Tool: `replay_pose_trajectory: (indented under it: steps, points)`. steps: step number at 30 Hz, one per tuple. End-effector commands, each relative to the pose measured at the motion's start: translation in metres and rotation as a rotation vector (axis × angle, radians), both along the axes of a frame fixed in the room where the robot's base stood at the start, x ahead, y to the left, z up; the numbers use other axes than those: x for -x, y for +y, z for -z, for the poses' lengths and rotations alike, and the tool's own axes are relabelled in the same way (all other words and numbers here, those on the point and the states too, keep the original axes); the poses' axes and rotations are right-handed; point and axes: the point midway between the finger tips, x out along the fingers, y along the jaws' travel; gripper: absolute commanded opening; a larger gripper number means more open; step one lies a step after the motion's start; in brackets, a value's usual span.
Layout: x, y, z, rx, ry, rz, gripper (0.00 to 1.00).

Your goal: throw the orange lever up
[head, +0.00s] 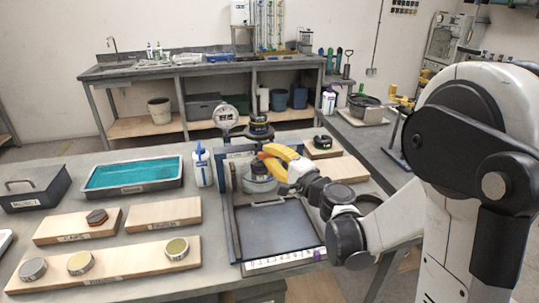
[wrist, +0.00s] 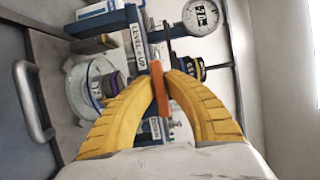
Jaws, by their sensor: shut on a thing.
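The orange lever (wrist: 159,90) is a narrow bar on the dark upright frame (wrist: 135,35), seen near the middle of the wrist view. My gripper (wrist: 161,82) has its two curved yellow fingers closed on the lever, one on each side. In the head view my gripper (head: 262,156) reaches in from the right to the frame (head: 229,215) on the bench; the lever is mostly hidden there by the fingers. Its exact tilt is hard to tell.
A round dial gauge (head: 226,116) stands at the frame's top. A clear round vessel (wrist: 88,88) sits close beside the fingers. On the bench left are a white bottle (head: 202,168), a teal-filled tray (head: 133,187) and wooden boards (head: 120,272) with round pieces.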

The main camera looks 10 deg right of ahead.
Motion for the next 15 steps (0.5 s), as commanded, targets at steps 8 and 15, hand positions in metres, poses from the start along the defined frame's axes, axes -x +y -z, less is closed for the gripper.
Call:
replay_pose_trajectory:
  steps: [8, 15]
  points:
    - [-0.0003, 0.0004, -0.0006, 0.000, 0.000, -0.001, 0.36]
    - [0.0000, 0.0002, -0.0003, 0.001, 0.000, -0.001, 0.36]
